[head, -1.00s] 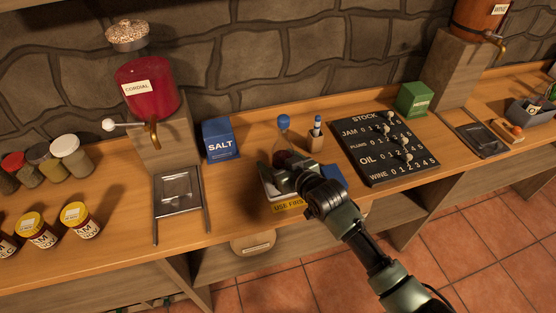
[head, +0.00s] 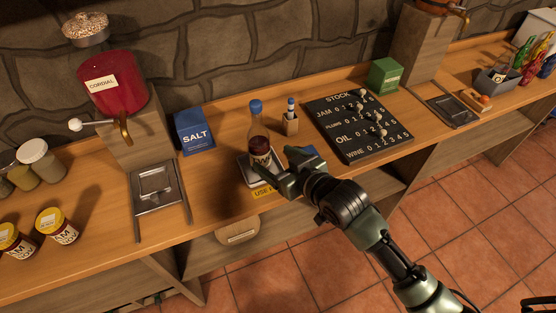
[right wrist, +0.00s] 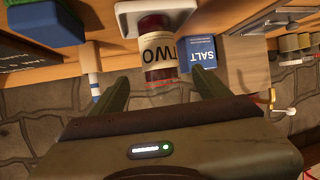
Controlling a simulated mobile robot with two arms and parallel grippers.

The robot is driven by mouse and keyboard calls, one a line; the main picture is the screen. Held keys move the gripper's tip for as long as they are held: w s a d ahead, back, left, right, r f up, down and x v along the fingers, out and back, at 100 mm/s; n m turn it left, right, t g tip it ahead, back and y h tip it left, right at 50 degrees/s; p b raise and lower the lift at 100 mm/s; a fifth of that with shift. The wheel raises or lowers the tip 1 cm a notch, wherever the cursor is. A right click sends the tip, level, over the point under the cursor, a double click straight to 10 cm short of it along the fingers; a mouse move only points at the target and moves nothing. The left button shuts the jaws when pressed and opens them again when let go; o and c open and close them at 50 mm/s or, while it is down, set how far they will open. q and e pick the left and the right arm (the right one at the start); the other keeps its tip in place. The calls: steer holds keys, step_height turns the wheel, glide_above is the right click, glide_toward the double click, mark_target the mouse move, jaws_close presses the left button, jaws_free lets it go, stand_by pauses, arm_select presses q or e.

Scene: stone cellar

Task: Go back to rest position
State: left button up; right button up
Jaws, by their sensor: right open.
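My right gripper (head: 277,165) is open and empty in the head view, just in front of a bottle (head: 258,141). The bottle stands upright, with a blue cap, dark red contents and a pale label. It stands on a small white-edged tray (head: 243,166) with a yellow "USE FIRST" strip (head: 264,193) at its front. In the right wrist view, the bottle (right wrist: 157,62) shows beyond and between the two open fingers (right wrist: 160,80), apart from them as far as I can tell. My left gripper is not in view.
A blue salt box (head: 194,133) stands left of the bottle, and a small holder with a blue-capped marker (head: 291,120) right of it. The stock board (head: 360,130) lies farther right. A cordial dispenser (head: 112,85) and jam jars (head: 57,226) are left. The tiled floor in front is open.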

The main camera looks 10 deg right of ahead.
steer(key=shift+s+d+r, duration=0.15)
steer(key=shift+s, duration=0.1)
stand_by(0.3)
steer(key=s+d+f+m+g+h, duration=0.1)
steer(key=s+d+f+g+h, duration=0.15)
steer(key=s+d, duration=0.45)
steer(key=s+d+f+m+g+h, duration=0.2)
steer(key=s+d+f+g, duration=0.15)
steer(key=s, duration=0.75)
steer(key=s+d+f+m+g+h, duration=0.1)
steer(key=s+d+f+g+h, duration=0.1)
steer(key=s+d+f, duration=0.45)
steer(key=s+a+f+g, duration=0.1)
steer(key=s+f, duration=0.2)
steer(key=f, duration=2.1)
steer(key=s+d+f+g, duration=0.1)
steer(key=s+d+f, duration=0.1)
steer(key=s+f, duration=1.3)
steer(key=shift+s+d+f, duration=0.25)
steer(key=shift+s+f, duration=0.15)
steer(key=shift+s, duration=0.25)
